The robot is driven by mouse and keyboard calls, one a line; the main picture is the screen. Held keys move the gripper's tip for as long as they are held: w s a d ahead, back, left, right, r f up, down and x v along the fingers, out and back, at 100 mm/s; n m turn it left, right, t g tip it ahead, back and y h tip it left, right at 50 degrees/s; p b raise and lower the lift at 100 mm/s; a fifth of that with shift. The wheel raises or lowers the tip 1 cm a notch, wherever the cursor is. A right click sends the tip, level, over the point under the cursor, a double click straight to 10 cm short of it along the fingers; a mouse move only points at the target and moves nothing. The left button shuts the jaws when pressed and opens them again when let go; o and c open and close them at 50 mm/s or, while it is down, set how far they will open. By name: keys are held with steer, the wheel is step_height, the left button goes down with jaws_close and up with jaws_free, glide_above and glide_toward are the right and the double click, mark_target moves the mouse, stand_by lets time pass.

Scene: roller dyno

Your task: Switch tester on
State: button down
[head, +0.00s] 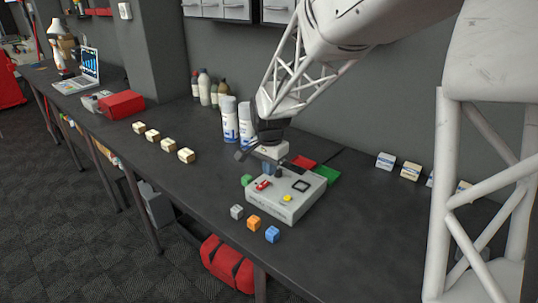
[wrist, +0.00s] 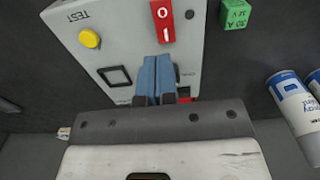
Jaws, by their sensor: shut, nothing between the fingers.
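The tester is a pale grey box (head: 285,208) on the dark bench, also filling the upper middle of the wrist view (wrist: 118,45). Its red rocker switch (head: 262,185) shows marks 0 and 1 in the wrist view (wrist: 163,20). I cannot tell which side is pressed. A yellow TEST button (wrist: 89,38) and a black-framed square (wrist: 114,76) are on the same face. My gripper (wrist: 156,62) is shut and empty, its blue fingertips over the tester's top, by the "1" end of the switch. I cannot tell whether they touch it.
Grey, orange (head: 253,223) and blue (head: 272,234) cubes lie in front of the tester. A green block (wrist: 235,14) and spray cans (head: 230,121) stand close by. Red and green (head: 327,174) pieces lie behind it.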

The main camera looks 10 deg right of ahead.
mark_target(270, 182)
steer(key=shift+f, duration=1.5)
steer(key=shift+f, duration=0.2)
steer(key=shift+r, duration=0.25)
steer(key=shift+r, duration=0.55)
steer(key=shift+r, duration=0.1)
